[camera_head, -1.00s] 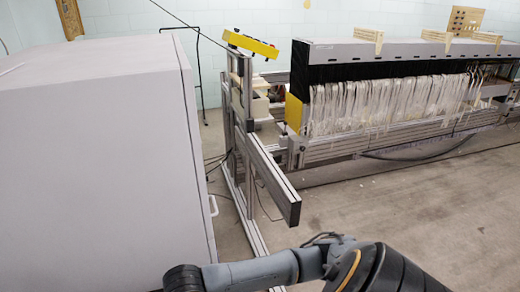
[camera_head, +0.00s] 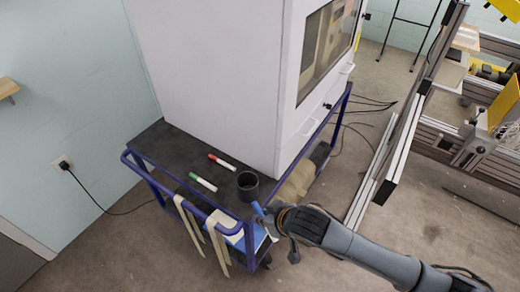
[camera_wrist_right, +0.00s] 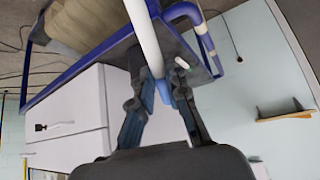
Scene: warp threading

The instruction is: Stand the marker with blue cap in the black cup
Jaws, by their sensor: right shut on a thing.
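The black cup (camera_head: 247,185) stands upright on the dark top of a blue-railed cart, near its front right corner. My right gripper (camera_head: 262,212) is just in front of the cup at the cart's edge. In the right wrist view it is shut on the marker with blue cap (camera_wrist_right: 146,38). The marker's white body runs up past the fingers, and its blue cap (camera_wrist_right: 164,92) is between them. The marker is outside the cup. In the head view the arm and gripper hide most of the marker. My left gripper is not in view.
A red-capped marker (camera_head: 222,162) and a green-capped marker (camera_head: 203,182) lie on the cart top (camera_head: 160,145), left of the cup. A large white cabinet (camera_head: 215,70) stands behind them. Cream strips (camera_head: 218,243) hang over the blue rail (camera_head: 160,188). A metal frame (camera_head: 395,160) stands to the right.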

